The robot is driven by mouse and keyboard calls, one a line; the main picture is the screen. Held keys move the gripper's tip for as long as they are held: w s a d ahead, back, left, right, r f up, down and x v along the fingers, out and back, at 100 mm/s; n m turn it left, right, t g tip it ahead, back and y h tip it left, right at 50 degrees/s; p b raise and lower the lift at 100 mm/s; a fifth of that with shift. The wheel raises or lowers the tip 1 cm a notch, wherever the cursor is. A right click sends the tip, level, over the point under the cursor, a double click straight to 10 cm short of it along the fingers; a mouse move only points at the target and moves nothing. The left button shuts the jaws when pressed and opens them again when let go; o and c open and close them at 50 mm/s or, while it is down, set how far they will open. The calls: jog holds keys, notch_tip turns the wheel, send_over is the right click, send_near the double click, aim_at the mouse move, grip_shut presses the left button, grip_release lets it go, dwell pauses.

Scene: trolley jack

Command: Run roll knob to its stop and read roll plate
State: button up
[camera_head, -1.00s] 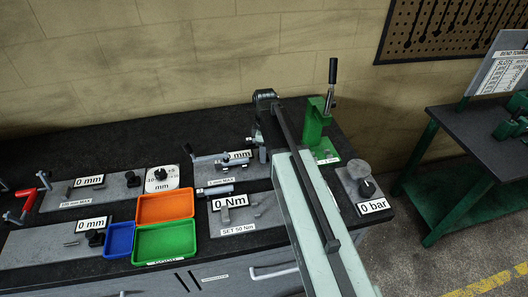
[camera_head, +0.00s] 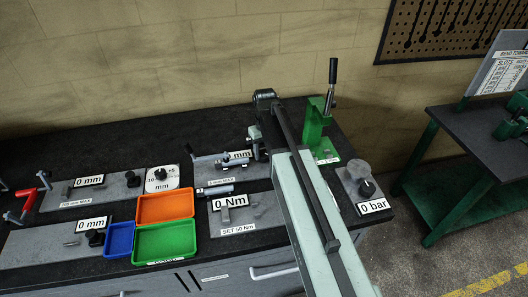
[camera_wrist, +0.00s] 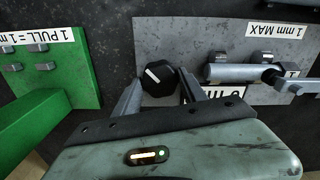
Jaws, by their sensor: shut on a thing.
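In the wrist view, a black knob (camera_wrist: 158,78) with a white pointer line sits at the edge of a grey plate (camera_wrist: 190,40). The pointer line is tilted. My gripper (camera_wrist: 158,88) has its two grey fingers on either side of the knob and is shut on it. The roll plate reading (camera_wrist: 228,92) is partly covered by my gripper; only "mm" and part of a digit show. In the head view, the same reading (camera_head: 240,156) ends in "mm" with its left part covered by a crank mechanism. My arm hides the knob there.
A green press (camera_head: 318,125) with an upright lever stands just right of my arm. A "0 bar" plate (camera_head: 373,206) lies at the bench's right edge. Orange (camera_head: 166,206), green (camera_head: 165,240) and blue (camera_head: 119,239) trays sit left.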

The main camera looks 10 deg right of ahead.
jog(key=m, duration=0.4)
jog(key=shift+m, duration=0.3)
jog(key=m, duration=0.3)
jog(key=shift+m, duration=0.4)
jog(key=m, duration=1.2)
jog(key=shift+m, duration=0.3)
jog(key=m, duration=0.3)
jog(key=shift+m, duration=0.3)
jog(key=m, duration=0.4)
jog(key=shift+m, duration=2.1)
